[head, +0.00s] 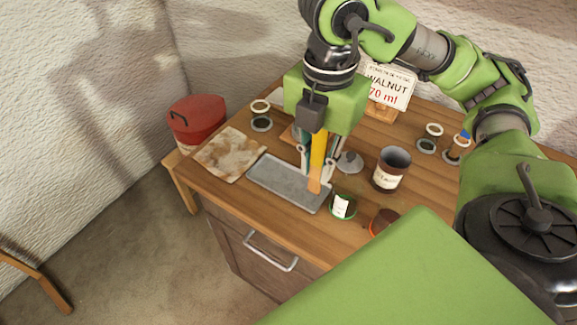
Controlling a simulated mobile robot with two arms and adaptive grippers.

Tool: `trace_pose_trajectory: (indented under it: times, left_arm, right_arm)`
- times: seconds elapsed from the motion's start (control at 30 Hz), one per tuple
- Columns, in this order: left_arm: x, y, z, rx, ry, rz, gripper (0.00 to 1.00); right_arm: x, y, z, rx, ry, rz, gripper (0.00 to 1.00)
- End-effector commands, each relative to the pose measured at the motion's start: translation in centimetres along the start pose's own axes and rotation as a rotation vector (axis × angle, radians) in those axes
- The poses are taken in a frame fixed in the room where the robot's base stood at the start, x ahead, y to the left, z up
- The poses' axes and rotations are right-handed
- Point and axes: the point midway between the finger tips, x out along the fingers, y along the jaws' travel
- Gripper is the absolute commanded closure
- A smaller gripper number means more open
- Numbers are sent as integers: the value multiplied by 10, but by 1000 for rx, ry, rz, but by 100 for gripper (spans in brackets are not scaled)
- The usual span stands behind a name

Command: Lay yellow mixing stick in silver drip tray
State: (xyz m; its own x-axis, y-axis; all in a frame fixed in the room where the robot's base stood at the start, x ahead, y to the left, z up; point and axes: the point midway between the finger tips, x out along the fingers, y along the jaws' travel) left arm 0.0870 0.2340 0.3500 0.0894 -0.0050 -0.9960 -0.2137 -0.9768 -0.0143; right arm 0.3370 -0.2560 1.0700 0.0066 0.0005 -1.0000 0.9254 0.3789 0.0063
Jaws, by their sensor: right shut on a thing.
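The yellow mixing stick (317,157) stands upright between the fingers of my right gripper (314,168), which is shut on it. Its lower end is browner and shows over the right part of the silver drip tray (275,181). I cannot tell whether that end touches the tray. The tray is a shallow grey rectangle near the table's front edge, and its left part is bare. The gripper points down, and its body hides the stick's upper end. My left gripper is not in view.
A green-labelled tin (343,206) stands close to the tray's right end. A dark can (391,169) and a grey lid (350,162) are farther right. A stained cloth (230,154) lies left of the tray. A red container (197,121) stands at the left.

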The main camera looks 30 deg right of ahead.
Motion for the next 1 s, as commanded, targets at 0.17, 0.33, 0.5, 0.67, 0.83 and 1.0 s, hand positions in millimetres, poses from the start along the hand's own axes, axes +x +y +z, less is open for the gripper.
trace_pose_trajectory:
  times: [0.17,0.33,0.5,0.67,0.83,1.0]
  left_arm:
    - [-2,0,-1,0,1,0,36]
    - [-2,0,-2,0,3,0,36]
    - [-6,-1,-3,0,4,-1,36]
    - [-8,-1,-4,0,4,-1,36]
    - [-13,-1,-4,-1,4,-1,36]
    - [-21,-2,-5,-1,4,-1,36]
  right_arm:
    - [20,35,23,2,6,-8,96]
    - [44,67,45,0,5,-8,96]
    - [71,86,59,-1,2,-7,96]
    - [83,95,65,-3,1,-3,96]
    - [99,102,70,-4,1,-7,96]
    - [121,102,70,-4,0,-5,96]
